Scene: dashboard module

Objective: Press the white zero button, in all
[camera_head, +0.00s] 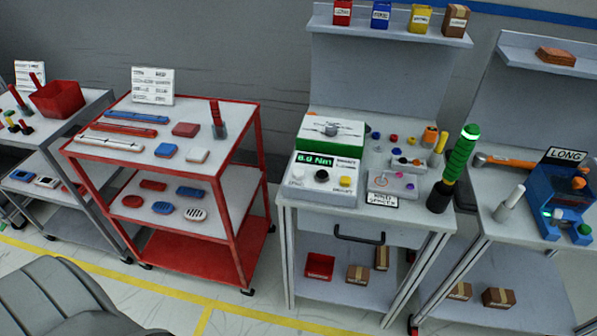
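A white tester box (328,188) with a green-lit display (315,159) stands on the front left of the middle workbench. The display shows a figure in Nm; its first digit is hard to read. On the box's face are a small white button (298,174) at the left, a black knob (321,176) in the middle and a yellow button (345,181) at the right. The labels beside them are too small to read. The white button is unobstructed. Neither of my grippers is in view.
A green-and-white case (331,133) stands behind the tester. A dark tool with a green ribbed top (459,158) stands at the bench's right. A red cart (247,165) is at the left, and a blue fixture (565,200) at the right. Floor shows between cart and bench.

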